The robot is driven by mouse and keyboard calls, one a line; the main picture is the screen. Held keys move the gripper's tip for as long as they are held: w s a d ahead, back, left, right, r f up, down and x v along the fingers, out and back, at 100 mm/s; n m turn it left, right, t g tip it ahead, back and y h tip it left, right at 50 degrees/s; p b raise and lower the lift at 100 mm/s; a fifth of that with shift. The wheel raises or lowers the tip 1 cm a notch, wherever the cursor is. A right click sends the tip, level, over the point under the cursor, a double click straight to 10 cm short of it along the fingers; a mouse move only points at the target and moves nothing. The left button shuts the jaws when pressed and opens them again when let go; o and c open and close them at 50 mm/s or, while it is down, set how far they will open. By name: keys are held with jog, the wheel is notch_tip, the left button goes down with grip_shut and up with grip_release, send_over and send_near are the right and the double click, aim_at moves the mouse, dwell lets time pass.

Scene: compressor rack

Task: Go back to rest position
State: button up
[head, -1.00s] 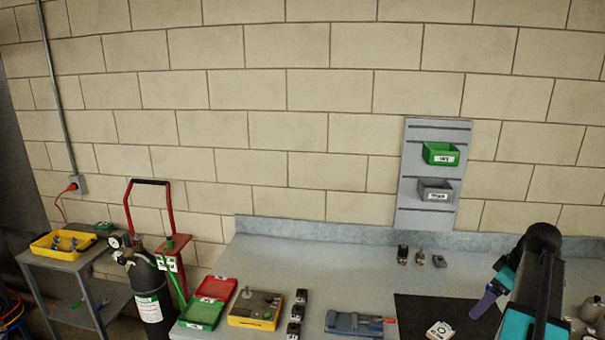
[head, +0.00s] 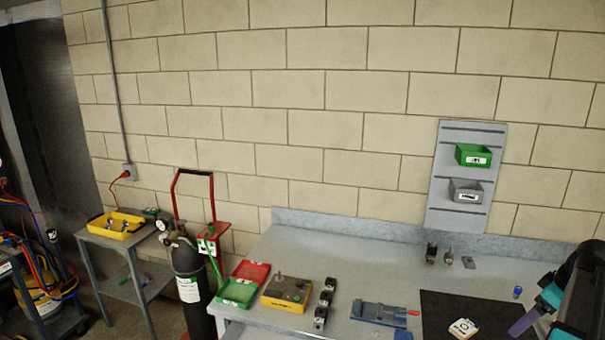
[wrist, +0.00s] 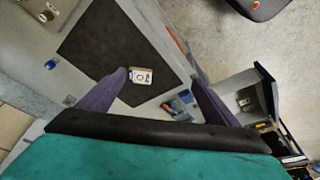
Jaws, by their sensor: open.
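My gripper (wrist: 160,98) shows in the wrist view as two purple fingers spread wide apart, with nothing held between them. In the head view one purple finger of it (head: 525,321) shows at the lower right edge, above the dark mat (head: 470,318) on the workbench. A white square piece with a dark mark (head: 462,328) lies on the mat. It also shows in the wrist view (wrist: 141,76), beside the left finger in the picture. The rest of my arm is mostly cut off by the head view's right edge.
The grey bench (head: 345,262) holds a blue vise-like tool (head: 378,313), a yellow box (head: 287,293), red and green trays (head: 238,291) and a blue cylinder (head: 517,292). A gas cylinder on a red cart (head: 189,270) stands left. Bins hang on a wall panel (head: 466,178).

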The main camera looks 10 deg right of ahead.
jog(key=w+a+f+m+g+y, duration=0.1)
jog(key=w+a+f+m+g, duration=0.2)
jog(key=a+f, duration=2.65)
jog(key=s+a+f+m+g+h, duration=0.1)
jog(key=s+a+f+g, duration=0.2)
jog(key=s+a+f, duration=0.8)
jog(key=s+a+f+m+g+h, duration=0.1)
jog(key=s+a+f+g, duration=0.2)
jog(key=s+a+f, duration=0.75)
jog(key=s+d+f+b, duration=0.2)
jog(key=d+f+b, duration=0.1)
jog(key=f+b, duration=0.7)
jog(key=shift+s+b, duration=0.25)
jog(key=shift+b, duration=0.9)
